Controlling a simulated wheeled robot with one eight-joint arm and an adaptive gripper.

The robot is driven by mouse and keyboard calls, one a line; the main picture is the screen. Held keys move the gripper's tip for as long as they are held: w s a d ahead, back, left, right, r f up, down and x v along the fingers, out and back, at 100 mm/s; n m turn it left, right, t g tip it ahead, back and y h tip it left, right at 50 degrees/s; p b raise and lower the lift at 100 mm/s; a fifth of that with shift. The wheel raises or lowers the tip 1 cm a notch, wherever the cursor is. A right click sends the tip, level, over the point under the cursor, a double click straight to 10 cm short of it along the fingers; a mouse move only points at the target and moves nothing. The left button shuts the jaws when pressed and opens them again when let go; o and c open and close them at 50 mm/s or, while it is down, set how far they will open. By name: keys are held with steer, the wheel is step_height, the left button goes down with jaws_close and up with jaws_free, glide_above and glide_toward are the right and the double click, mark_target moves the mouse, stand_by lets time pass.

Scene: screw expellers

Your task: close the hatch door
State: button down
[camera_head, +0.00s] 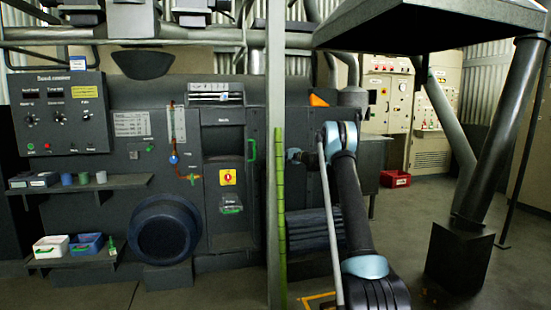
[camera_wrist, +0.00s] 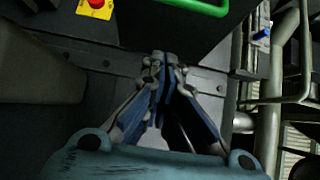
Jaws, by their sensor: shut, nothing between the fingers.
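In the wrist view a green handle (camera_wrist: 195,6) crosses the top edge on a dark panel (camera_wrist: 180,30), and the yellow-red label (camera_wrist: 97,6) is at top left. I cannot tell the door's exact angle. My gripper (camera_wrist: 163,62) is shut and empty, apart from the handle. In the head view its fingertips are hidden behind the grey post.
A grey post (camera_head: 275,90) and a green-striped upright edge (camera_head: 281,200) stand just left of my arm. Shelves (camera_head: 80,186) with small containers are at left. A large hood (camera_head: 430,25) and slanted pipe (camera_head: 500,130) are at right. Floor (camera_head: 400,215) is open right of my arm.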

steer(key=w+a, duration=0.1)
steer(key=a, duration=0.8)
steer(key=shift+w, duration=0.2)
steer(key=shift+a, duration=0.15)
steer(key=a, duration=0.1)
steer(key=s+a, duration=0.1)
steer(key=a, duration=0.1)
steer(key=shift+s, duration=0.3)
